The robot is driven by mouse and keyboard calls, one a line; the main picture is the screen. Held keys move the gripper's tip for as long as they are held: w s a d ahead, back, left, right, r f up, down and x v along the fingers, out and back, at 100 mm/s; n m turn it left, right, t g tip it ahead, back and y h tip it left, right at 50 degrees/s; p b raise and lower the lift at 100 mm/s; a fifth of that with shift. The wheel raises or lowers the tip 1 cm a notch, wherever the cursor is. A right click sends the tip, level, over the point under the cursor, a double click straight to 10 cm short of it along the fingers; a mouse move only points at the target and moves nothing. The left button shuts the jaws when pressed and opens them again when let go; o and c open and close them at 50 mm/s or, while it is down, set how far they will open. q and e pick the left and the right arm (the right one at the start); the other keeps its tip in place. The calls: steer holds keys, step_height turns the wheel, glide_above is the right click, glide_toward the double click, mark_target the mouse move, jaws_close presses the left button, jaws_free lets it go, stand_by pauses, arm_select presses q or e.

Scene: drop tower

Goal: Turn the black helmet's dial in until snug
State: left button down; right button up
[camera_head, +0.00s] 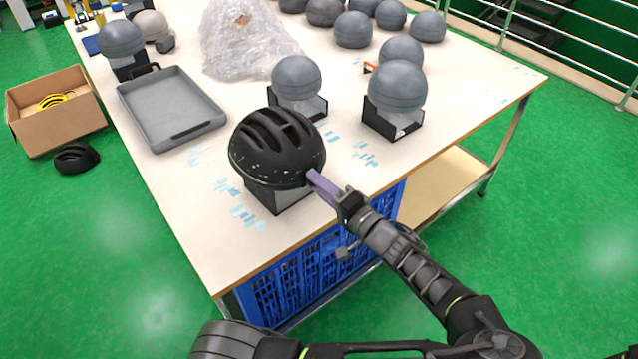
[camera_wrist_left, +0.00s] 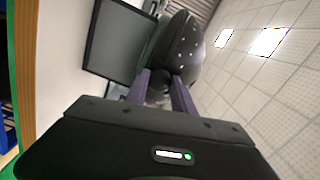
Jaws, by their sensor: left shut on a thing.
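The black helmet (camera_head: 277,148) sits on a dark stand (camera_head: 272,196) near the front edge of the table. In the left wrist view the helmet (camera_wrist_left: 182,45) is a dark speckled shell above the fingers. My left gripper (camera_head: 314,178) has purple fingers and reaches the helmet's lower edge on the right side. In the left wrist view its fingers (camera_wrist_left: 161,88) close on a small dark part under the helmet, at the dial's place. The dial itself is mostly hidden and its setting cannot be read. My right gripper is not in view.
The table (camera_head: 180,185) bears a grey tray (camera_head: 172,108), a clear plastic bag (camera_head: 245,40) and several grey headforms; one (camera_head: 297,78) stands just behind the helmet. A blue crate (camera_head: 310,275) is under the table. A cardboard box (camera_head: 55,120) and another black helmet (camera_head: 76,158) are on the floor.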

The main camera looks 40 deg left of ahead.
arm_select(q)
steer(key=c, duration=1.1)
jaws_free()
steer(key=shift+o, duration=0.2)
steer(key=b+v, duration=0.1)
steer(key=v, duration=0.6)
steer(key=shift+d+b, duration=0.4)
steer(key=shift+s, duration=0.1)
